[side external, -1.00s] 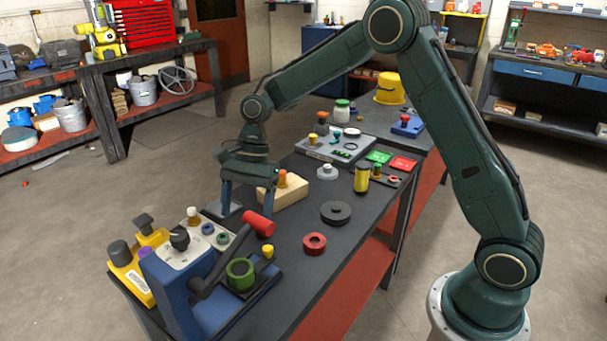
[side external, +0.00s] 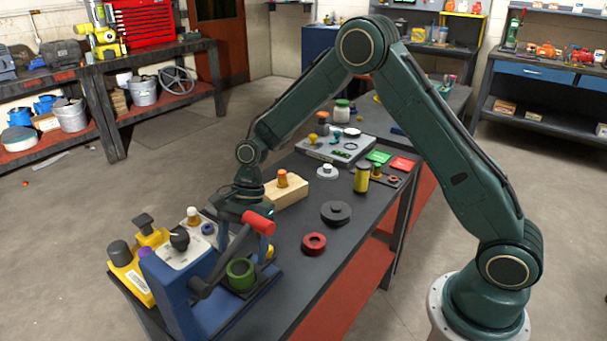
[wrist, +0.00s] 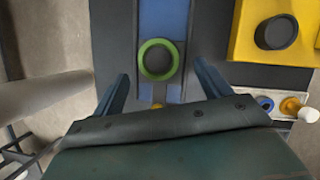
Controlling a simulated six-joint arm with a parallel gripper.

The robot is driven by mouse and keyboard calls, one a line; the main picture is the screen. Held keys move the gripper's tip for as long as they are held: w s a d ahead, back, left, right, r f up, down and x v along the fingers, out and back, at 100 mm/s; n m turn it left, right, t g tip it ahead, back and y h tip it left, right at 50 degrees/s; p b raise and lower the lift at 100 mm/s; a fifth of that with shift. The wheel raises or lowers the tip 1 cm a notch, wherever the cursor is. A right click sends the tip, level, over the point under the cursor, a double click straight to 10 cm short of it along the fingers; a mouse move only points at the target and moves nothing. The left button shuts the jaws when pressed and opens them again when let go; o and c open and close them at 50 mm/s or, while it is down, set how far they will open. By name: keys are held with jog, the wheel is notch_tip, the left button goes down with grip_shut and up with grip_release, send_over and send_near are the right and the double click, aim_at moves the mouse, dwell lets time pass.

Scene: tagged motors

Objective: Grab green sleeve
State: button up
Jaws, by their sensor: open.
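The green sleeve (side external: 241,284) is a short, thick-walled ring on the blue press base (side external: 215,318), beside the press's lever with its red handle (side external: 258,222). In the wrist view the sleeve (wrist: 141,60) shows from above as a green ring on a blue strip, ahead of my fingers and near the middle between them. My gripper (wrist: 162,72) is open and empty, one finger on each side. In the side view my gripper (side external: 238,212) is above and behind the sleeve, close to the lever; its fingertips are mostly hidden there.
A yellow block (wrist: 245,40) with a dark knob lies to the right in the wrist view. A small yellow part (side external: 270,252) is behind the sleeve. A red ring (side external: 314,244), a black disc (side external: 336,212) and a wooden block (side external: 290,192) stand on the dark table.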

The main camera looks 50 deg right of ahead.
aim_at(240, 269)
jog(key=shift+x, duration=2.6)
jog(key=shift+s+a, duration=0.1)
jog(key=shift+s, duration=0.05)
jog(key=shift+r, duration=0.1)
jog(key=c, duration=1.3)
jog(key=shift+r, duration=0.15)
